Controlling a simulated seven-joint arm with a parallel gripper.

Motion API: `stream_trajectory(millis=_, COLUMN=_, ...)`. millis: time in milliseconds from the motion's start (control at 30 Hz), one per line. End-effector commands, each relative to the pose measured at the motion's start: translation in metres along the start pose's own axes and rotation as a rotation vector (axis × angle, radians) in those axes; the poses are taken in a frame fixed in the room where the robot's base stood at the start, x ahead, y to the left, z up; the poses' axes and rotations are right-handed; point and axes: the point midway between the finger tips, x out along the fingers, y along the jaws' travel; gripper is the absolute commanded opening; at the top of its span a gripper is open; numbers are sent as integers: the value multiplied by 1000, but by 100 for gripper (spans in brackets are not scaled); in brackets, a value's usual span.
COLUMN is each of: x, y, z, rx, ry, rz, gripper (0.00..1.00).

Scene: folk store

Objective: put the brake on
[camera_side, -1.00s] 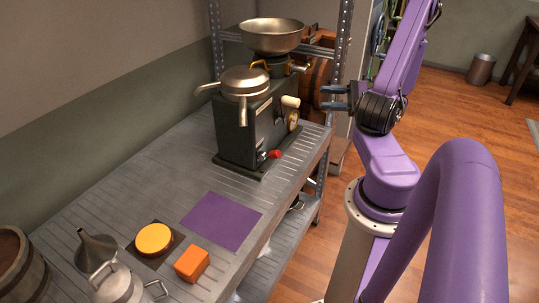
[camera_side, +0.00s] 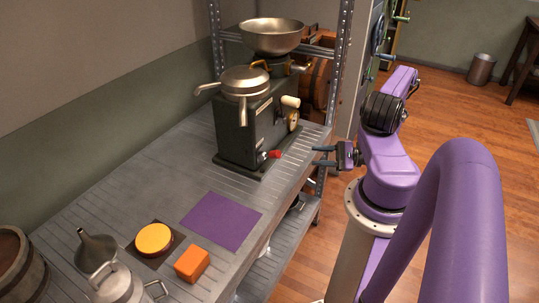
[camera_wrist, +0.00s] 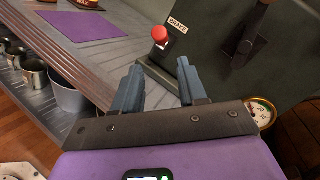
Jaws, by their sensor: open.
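The dark machine (camera_side: 243,132) stands on the grey metal bench, with a metal bowl on top and two spouts. Its brake lever has a red knob (camera_side: 275,154) low on the side facing my arm. In the wrist view the red knob (camera_wrist: 160,34) sits beside a white label reading BRAKE (camera_wrist: 206,23). My gripper (camera_side: 322,156) is open and empty, to the right of the red knob and apart from it. In the wrist view its two blue-grey fingers (camera_wrist: 160,72) point toward the machine, just below the knob.
A crank with a pale handle (camera_side: 290,101) and a round gauge (camera_side: 292,121) stick out above the knob. A purple mat (camera_side: 221,221), orange block (camera_side: 192,263), yellow disc (camera_side: 154,239) and metal funnel (camera_side: 95,250) are farther along the bench. A metal upright (camera_side: 339,77) stands behind.

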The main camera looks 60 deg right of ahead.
Motion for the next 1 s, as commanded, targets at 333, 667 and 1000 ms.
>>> stream_trajectory(millis=333, x=43, y=0, z=1, rx=3, ry=-5, rz=3, gripper=42)
stream_trajectory(millis=667, x=101, y=1, z=1, rx=1, ry=-4, rz=6, gripper=42)
stream_trajectory(millis=1000, x=155, y=0, z=1, rx=0, ry=-2, rz=3, gripper=42)
